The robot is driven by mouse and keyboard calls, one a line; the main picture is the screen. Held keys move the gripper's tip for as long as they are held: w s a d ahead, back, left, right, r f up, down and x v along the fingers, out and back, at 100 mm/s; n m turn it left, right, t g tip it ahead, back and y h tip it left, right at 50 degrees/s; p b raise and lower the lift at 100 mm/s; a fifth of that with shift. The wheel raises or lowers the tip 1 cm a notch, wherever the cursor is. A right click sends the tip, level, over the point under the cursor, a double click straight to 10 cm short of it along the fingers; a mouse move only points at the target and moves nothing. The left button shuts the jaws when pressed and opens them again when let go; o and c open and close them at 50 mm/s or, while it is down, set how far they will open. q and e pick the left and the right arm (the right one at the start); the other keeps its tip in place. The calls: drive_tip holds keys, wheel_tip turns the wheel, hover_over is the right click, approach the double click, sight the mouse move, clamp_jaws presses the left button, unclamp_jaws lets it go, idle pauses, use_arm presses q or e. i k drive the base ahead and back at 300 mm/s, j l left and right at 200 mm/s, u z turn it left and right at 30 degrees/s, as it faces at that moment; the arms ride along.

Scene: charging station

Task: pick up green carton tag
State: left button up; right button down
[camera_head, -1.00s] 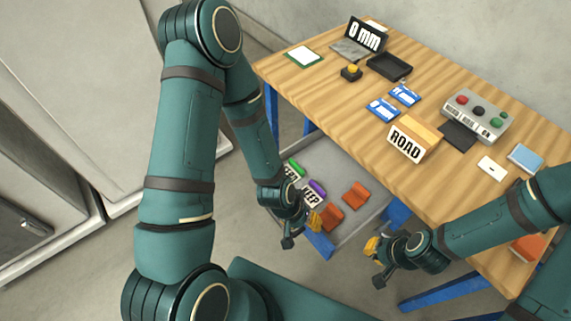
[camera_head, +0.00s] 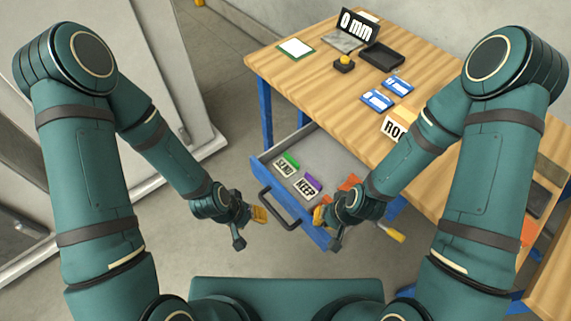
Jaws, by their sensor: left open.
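The green carton tag (camera_head: 291,160) lies in the open blue drawer (camera_head: 262,170), near its left front corner. Its white face carries dark lettering that looks like "SAND". A purple tag (camera_head: 313,182) marked "KEEP" lies beside it to the right. My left gripper (camera_head: 250,227) is open and empty, outside the drawer, to the left of and below the drawer handle. My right gripper (camera_head: 325,229) looks open and empty, in front of the drawer's right front corner.
The black drawer handle (camera_head: 278,210) juts out between my grippers. Orange pieces (camera_head: 350,184) lie at the drawer's right, partly hidden by my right arm. The wooden table (camera_head: 310,85) above holds blue-and-white cards (camera_head: 377,99), a yellow-topped button (camera_head: 344,63) and a black tray (camera_head: 383,56).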

sight(287, 166)
drive_tip(key=i+j+z, duration=0.15)
drive_tip(key=z, duration=0.35)
drive_tip(key=i+j+z, duration=0.1)
drive_tip(key=j+z, duration=0.2)
drive_tip(key=z, duration=0.2)
drive_tip(key=j+z, duration=0.25)
drive_tip(key=z, duration=0.25)
drive_tip(key=i+j, duration=0.05)
